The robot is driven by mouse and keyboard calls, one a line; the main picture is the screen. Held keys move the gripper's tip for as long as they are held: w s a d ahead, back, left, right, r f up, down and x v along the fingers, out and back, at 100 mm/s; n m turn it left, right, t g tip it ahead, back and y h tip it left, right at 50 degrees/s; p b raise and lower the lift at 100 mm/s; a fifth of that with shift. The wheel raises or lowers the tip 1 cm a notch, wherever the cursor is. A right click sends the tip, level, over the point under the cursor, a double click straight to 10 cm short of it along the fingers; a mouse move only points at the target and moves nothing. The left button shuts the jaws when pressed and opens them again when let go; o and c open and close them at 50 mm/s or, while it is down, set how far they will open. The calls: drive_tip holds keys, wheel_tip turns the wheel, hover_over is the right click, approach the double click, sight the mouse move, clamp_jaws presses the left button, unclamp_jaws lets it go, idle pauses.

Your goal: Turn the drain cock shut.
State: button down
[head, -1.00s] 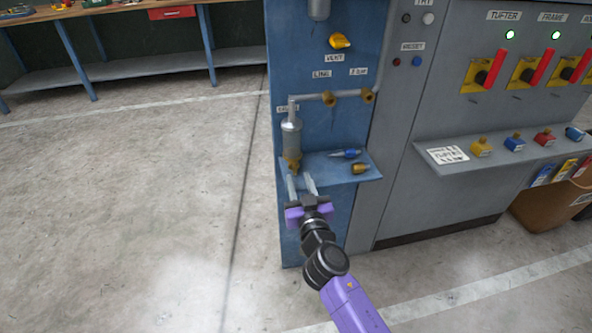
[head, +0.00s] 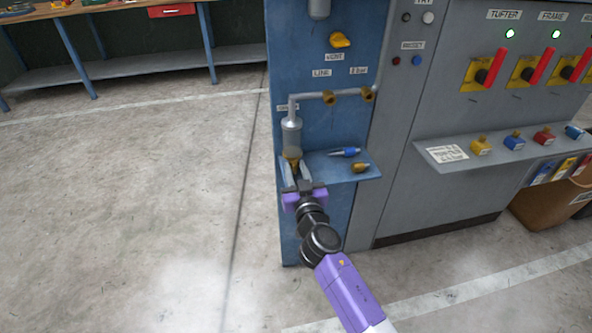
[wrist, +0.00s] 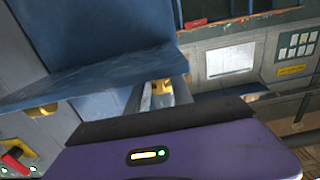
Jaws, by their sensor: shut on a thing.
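The drain cock is a small brass fitting (head: 292,154) at the bottom of a grey cylinder (head: 291,132) on the blue cabinet. My gripper (head: 295,168) has come up from below, with its two pale fingers on either side of the cock, and is shut on it. In the wrist view the yellow cock (wrist: 160,88) shows between the fingers. The fingers hide part of the cock, and I cannot make out its handle angle.
A blue shelf (head: 330,177) sticks out right beside my fingers, bearing a blue-handled tool (head: 344,152) and a brass piece (head: 360,168). A grey pipe (head: 312,97) runs above. The yellow vent knob (head: 340,40) is higher up. The floor to the left is clear.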

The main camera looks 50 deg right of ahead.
drive_tip(key=shift+a+n+b, duration=0.15)
drive_tip(key=shift+n+b, duration=0.45)
drive_tip(key=shift+n, duration=2.3)
drive_tip(key=c, duration=1.5)
unclamp_jaws()
